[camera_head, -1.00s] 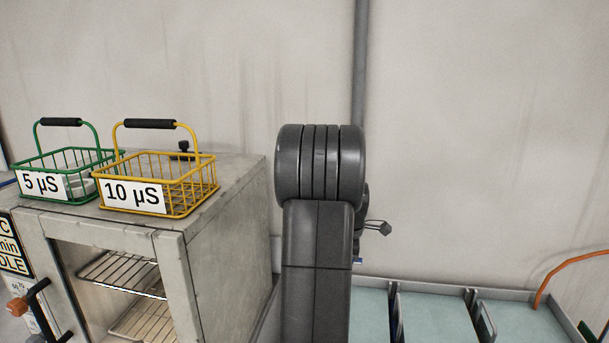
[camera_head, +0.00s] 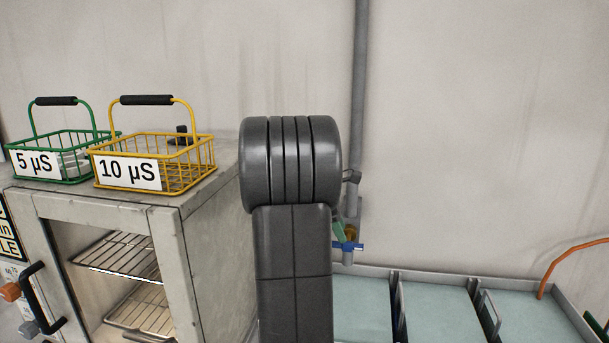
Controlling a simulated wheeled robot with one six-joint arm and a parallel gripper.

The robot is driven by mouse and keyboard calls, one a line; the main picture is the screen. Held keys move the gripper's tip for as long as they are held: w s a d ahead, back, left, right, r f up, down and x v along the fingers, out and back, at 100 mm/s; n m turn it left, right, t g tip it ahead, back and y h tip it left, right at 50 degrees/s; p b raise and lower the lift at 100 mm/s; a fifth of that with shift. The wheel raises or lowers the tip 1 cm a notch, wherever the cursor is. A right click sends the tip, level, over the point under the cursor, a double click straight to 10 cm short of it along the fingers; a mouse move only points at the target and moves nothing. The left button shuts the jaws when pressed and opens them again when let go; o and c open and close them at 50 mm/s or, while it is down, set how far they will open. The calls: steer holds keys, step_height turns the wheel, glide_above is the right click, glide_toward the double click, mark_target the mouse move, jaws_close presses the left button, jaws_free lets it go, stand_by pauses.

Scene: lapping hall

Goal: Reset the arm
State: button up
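My arm (camera_head: 293,225) stands upright in the middle of the head view, its dark grey rounded joint at the top. The rest of my gripper is hidden behind the arm. I cannot see its fingers clearly or whether it holds anything.
Left is a grey oven cabinet (camera_head: 215,240) with wire shelves. On top stand a green "5 µS" basket (camera_head: 85,142) and a yellow "10 µS" basket (camera_head: 185,178). Behind my arm is a blue-handled valve (camera_head: 347,247). A divided tray (camera_head: 435,283) lies right; the wall above is clear.

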steer(key=v, duration=0.6)
steer(key=shift+r, duration=0.25)
